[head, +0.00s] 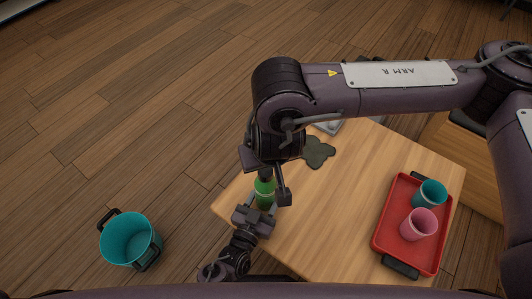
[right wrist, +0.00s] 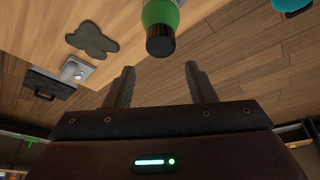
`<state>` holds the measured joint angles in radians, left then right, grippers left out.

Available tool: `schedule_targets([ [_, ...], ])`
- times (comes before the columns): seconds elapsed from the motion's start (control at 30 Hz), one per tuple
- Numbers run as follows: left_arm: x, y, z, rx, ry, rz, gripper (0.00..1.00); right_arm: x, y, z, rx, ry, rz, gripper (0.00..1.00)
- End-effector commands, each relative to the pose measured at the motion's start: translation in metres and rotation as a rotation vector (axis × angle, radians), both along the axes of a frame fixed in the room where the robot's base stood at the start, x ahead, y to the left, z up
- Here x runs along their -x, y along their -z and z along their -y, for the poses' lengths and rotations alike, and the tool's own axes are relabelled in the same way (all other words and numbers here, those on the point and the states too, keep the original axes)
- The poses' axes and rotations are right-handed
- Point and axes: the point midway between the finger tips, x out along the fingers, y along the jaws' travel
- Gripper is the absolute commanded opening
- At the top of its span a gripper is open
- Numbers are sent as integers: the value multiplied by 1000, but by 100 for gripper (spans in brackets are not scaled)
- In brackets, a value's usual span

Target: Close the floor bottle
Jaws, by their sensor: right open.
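A green bottle (head: 264,188) with a dark cap (head: 265,173) on its top stands at the left edge area of the wooden table. My left gripper (head: 261,208) comes up from below, with its fingers on both sides of the bottle's body, shut on it. My right gripper (head: 267,181) is open near the bottle's top and partly covers it. In the right wrist view, the dark cap (right wrist: 160,42) and green bottle (right wrist: 158,12) lie beyond and between the open, empty fingers (right wrist: 161,75). Whether the cap is fully seated cannot be told.
A red tray (head: 380,232) with a teal cup (head: 430,193) and a pink cup (head: 419,224) is on the table (head: 320,225) at right. A dark green flat piece (head: 319,152) lies behind the bottle. A teal basket (head: 130,240) stands on the floor at left.

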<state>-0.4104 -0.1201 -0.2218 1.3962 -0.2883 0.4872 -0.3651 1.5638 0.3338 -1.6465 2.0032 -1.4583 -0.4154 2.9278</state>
Motion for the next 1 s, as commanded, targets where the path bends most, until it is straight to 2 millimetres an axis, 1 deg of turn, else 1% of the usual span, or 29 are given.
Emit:
schedule_targets([
  [0.17, 0, 0, 0, 0, 0, -1, 0, -1, 0, 0, 111, -257, -11, 50],
  [0.27, 0, 1, 0, 0, 0, -1, 0, -2, -1, 1, 188, -457, -22, 50],
  [0.6, 0, 1, 0, 0, 0, -1, 0, -3, -4, 1, 407, -1161, -56, 50],
  [0.87, 0, 1, 0, 0, 0, -1, 0, -5, -8, 1, 525, -1709, -66, 50],
  [1.0, 0, 1, 0, 0, 0, -1, 0, -5, -11, 1, 569, -2010, -57, 50],
])
